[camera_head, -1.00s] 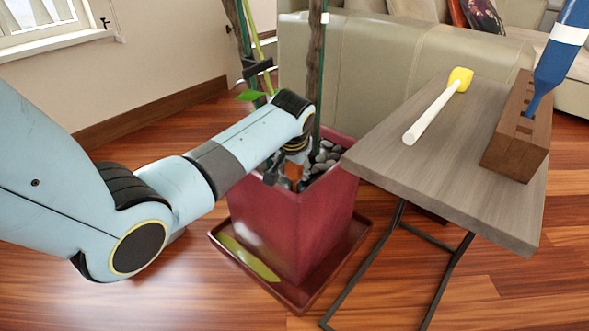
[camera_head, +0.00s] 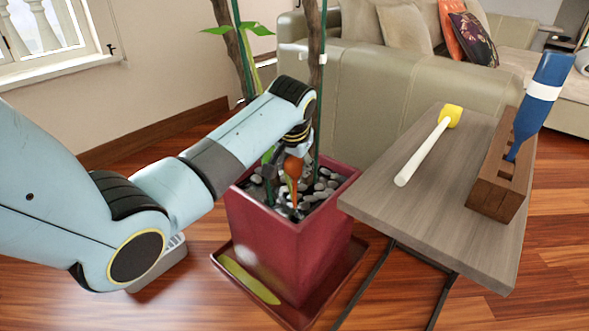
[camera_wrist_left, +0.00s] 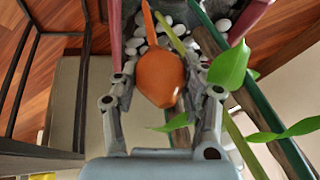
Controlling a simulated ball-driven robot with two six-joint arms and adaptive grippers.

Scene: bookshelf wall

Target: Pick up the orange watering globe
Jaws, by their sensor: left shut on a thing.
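The orange watering globe (camera_head: 293,167) is above the pebbles in the red plant pot (camera_head: 290,250), its narrow stem pointing down. I cannot tell whether the stem's tip touches the pebbles. My left gripper (camera_head: 292,150) reaches in from the left and is shut on the globe's round part. In the left wrist view, the globe (camera_wrist_left: 160,78) sits between the two fingers (camera_wrist_left: 165,92), with its stem toward the top of the picture. My right gripper is not in view.
Plant trunks (camera_head: 316,75) and green stakes rise from the pot close to the gripper; leaves (camera_wrist_left: 230,68) are beside the fingers. A sofa stands behind.

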